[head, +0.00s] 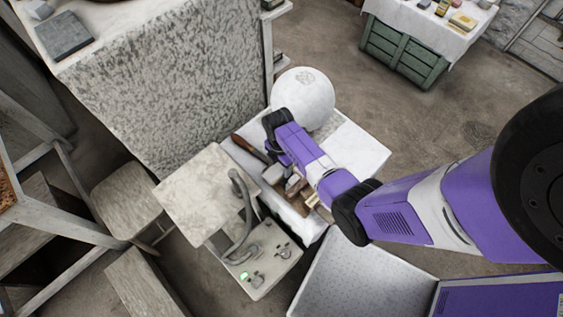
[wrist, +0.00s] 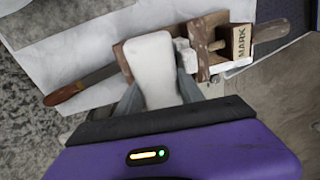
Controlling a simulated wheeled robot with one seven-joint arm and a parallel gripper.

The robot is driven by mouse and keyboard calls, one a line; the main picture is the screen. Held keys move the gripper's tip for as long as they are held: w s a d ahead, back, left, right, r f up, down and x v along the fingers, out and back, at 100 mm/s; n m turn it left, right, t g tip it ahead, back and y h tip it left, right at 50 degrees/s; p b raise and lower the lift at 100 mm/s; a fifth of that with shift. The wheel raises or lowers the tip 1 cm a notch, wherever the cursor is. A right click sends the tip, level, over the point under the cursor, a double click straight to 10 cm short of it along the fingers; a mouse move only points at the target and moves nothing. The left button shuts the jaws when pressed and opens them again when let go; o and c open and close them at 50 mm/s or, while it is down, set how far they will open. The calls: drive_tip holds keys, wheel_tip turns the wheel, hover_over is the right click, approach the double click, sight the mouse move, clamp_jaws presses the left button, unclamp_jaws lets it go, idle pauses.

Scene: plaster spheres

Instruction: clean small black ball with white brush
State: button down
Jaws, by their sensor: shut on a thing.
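My gripper (wrist: 158,98) reaches down over a white-topped table (head: 345,148), and its two grey fingers are shut on a smooth white rounded piece, seemingly the white brush (wrist: 152,62). No bristles show, and its far end lies over a brown wooden piece. I cannot tell whether it touches what is below. In the head view my gripper (head: 291,184) is small and partly hidden by my arm. I see no small black ball in either view. A large white sphere (head: 305,95) with a faint mark on top sits at the table's back.
A wooden-handled tool (wrist: 66,93) lies left of my gripper. A wooden block marked "MARK" (wrist: 241,42) and another tool's handle (wrist: 271,30) lie to the right.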

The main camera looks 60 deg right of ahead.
drive_tip(key=shift+f+b, duration=0.5)
drive_tip(key=shift+f, duration=0.15)
idle(0.3)
drive_tip(key=shift+s+d+r, duration=0.1)
drive_tip(key=shift+d+r, duration=0.05)
drive_tip(key=shift+d, duration=0.05)
drive_tip(key=shift+s+d+r, duration=0.1)
drive_tip(key=shift+s+d, duration=0.05)
drive_tip(key=shift+d, duration=0.2)
drive_tip(key=shift+s+d, duration=0.15)
drive_tip(key=shift+d, duration=0.4)
drive_tip(key=shift+p, duration=0.3)
drive_tip(key=shift+w+a+f, duration=0.1)
drive_tip(key=shift+w+a, duration=0.15)
drive_tip(key=shift+a, duration=0.45)
drive_tip(key=shift+w+a+f, duration=0.15)
drive_tip(key=shift+w+a, duration=0.05)
drive_tip(key=shift+a, duration=0.5)
drive_tip(key=shift+w+a+f, duration=0.1)
drive_tip(key=shift+w+a, duration=0.15)
drive_tip(key=shift+a, duration=0.45)
drive_tip(key=shift+d, duration=0.1)
